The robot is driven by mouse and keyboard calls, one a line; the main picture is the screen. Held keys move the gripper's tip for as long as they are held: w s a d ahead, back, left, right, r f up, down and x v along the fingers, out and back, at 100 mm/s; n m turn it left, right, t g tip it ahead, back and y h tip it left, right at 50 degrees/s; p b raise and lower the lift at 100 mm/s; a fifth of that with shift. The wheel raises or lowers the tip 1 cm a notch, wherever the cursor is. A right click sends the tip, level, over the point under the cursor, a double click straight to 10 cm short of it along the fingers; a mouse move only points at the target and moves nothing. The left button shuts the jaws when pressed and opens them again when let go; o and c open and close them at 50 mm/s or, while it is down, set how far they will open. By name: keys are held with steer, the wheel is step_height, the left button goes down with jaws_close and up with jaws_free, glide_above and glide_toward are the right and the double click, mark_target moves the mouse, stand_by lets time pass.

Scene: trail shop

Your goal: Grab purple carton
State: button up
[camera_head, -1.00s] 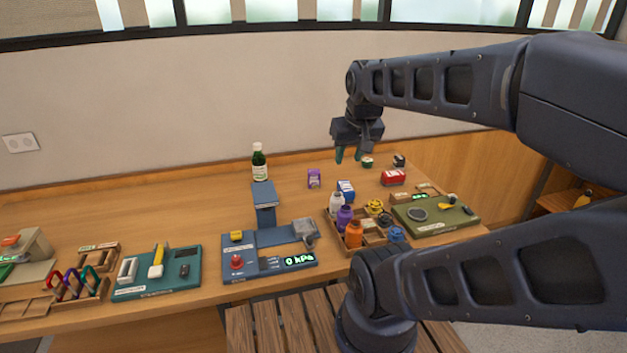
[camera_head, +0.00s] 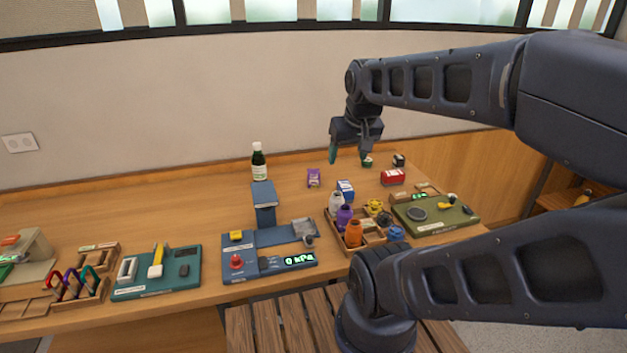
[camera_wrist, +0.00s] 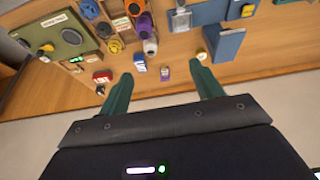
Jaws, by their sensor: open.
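The purple carton (camera_head: 313,178) stands upright on the wooden counter, toward the back, left of the blue-and-white carton. It also shows in the wrist view (camera_wrist: 166,73), small, beyond the fingertips and between the two fingers. My gripper (camera_head: 348,158) hangs above the counter at the back, to the right of the purple carton and apart from it. Its two green fingers are spread wide with nothing between them; they also show in the wrist view (camera_wrist: 161,78).
A blue-and-white carton (camera_head: 346,191) and a red box (camera_head: 393,177) stand nearby. A green bottle (camera_head: 259,162) stands to the left, behind a blue pump station (camera_head: 265,217). A wooden tray (camera_head: 343,239) holds several bottles. The counter left of the purple carton is fairly clear.

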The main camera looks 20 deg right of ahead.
steer(key=w+n+g, duration=0.1)
steer(key=w+n, duration=0.3)
steer(key=w, duration=0.8)
steer(key=n+g, duration=0.4)
steer(key=n, duration=0.8)
glide_above(314, 171)
steer(key=w, duration=0.1)
step_height(314, 171, down, 22)
steer(key=shift+d+r, duration=0.1)
steer(key=shift+r, duration=0.15)
steer(key=shift+w+f, duration=0.1)
steer(key=shift+f, duration=0.4)
step_height(314, 171, down, 5)
steer(key=shift+r, duration=0.1)
steer(key=shift+s+f, duration=0.2)
steer(key=shift+f, duration=1.2)
steer(key=shift+s+f, duration=0.2)
steer(key=shift+f, duration=1.15)
steer(key=c, duration=1.1)
steer(key=shift+c, duration=0.2)
